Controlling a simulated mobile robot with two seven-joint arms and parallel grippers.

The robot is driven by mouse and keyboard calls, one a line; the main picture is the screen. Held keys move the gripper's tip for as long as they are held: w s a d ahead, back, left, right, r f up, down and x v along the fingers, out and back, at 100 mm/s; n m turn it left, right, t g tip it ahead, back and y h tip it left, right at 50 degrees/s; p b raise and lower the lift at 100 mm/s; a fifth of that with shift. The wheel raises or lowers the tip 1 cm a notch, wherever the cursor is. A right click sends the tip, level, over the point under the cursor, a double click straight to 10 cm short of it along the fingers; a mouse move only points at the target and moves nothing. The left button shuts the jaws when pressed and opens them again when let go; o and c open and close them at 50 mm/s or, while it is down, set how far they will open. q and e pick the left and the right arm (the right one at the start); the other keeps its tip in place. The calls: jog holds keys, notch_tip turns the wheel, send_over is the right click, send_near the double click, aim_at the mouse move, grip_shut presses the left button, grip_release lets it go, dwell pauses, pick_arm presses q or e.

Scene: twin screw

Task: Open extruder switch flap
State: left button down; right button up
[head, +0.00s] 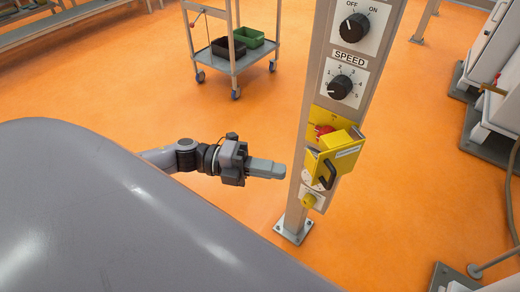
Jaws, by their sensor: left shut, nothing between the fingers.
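The yellow switch flap (345,153) is on the grey post, with a black handle (329,174) on its front and a small white label. A red knob (324,130) on a yellow plate shows just above and behind the flap. I cannot tell how far the flap stands from its plate. My left gripper (281,170) is shut and empty, pointing right at about flap height in the picture. Its tips appear to the left of the post, apart from the flap and handle. My right gripper is not in view.
The grey post (322,75) carries an OFF/ON dial (354,28), a SPEED dial (340,87) and a yellow button (308,201). A trolley (233,58) with two bins stands behind on the orange floor. White machines (495,100) stand at right.

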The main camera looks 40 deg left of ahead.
aim_at(313, 177)
pick_arm(q)
jog(key=x, duration=0.8)
jog(key=shift+w+d+p, duration=0.15)
jog(key=shift+d+p, duration=0.05)
jog(key=shift+p, duration=0.1)
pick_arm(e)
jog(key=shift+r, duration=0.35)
pick_arm(q)
jog(key=shift+d+t, duration=0.15)
jog(key=shift+t, duration=0.15)
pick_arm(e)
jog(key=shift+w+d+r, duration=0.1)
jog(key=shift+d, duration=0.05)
